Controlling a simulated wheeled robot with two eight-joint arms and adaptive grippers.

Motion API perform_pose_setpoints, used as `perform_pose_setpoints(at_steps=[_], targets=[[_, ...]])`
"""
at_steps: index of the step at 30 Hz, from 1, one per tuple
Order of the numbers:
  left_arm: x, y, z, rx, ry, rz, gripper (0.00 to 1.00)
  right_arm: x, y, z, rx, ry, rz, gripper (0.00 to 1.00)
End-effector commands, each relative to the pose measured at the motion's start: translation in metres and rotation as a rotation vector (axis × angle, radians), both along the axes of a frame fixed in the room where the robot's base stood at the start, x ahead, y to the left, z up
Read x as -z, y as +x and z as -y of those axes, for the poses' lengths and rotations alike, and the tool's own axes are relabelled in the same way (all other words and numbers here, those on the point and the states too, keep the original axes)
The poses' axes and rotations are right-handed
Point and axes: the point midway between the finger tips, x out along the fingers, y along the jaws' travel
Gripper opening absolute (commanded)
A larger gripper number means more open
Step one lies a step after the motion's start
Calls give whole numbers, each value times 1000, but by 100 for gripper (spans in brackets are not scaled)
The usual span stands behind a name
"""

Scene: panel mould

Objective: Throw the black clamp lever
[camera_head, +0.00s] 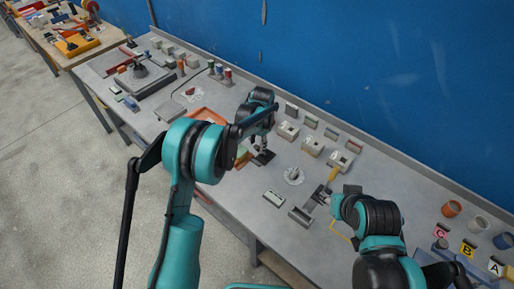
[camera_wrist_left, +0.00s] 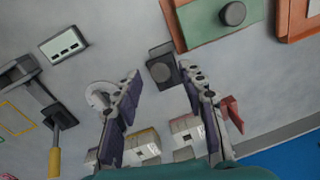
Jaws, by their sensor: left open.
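A small black block-like fixture (camera_head: 265,158) stands on the grey bench just below my left gripper (camera_head: 259,143). In the left wrist view this black fixture (camera_wrist_left: 162,66) lies just beyond and between the spread fingertips. My left gripper (camera_wrist_left: 160,77) is open with nothing between its fingers. The fixture looks like the black clamp, but I cannot make out its lever clearly. My right arm is at the lower right of the head view, and its fingers cannot be made out.
A yellow-handled device (camera_head: 321,194) stands on the bench near my right arm; its yellow handle (camera_wrist_left: 54,161) also shows in the wrist view. A flat display box (camera_head: 273,198) and white ring (camera_head: 293,176) lie nearby. An orange tray (camera_head: 208,115) is behind my left arm.

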Motion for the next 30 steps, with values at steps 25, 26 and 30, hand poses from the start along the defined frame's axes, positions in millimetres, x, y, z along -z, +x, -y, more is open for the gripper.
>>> perform_pose_setpoints(at_steps=[25,26,30], targets=[[33,2,-3,-2,-1,1,0,3,0,0,0,0,0,40],[33,2,-3,-1,-1,1,0,3,0,0,0,0,0,40],[32,7,0,0,18,-23,0,4,0,0,0,0,0,40]])
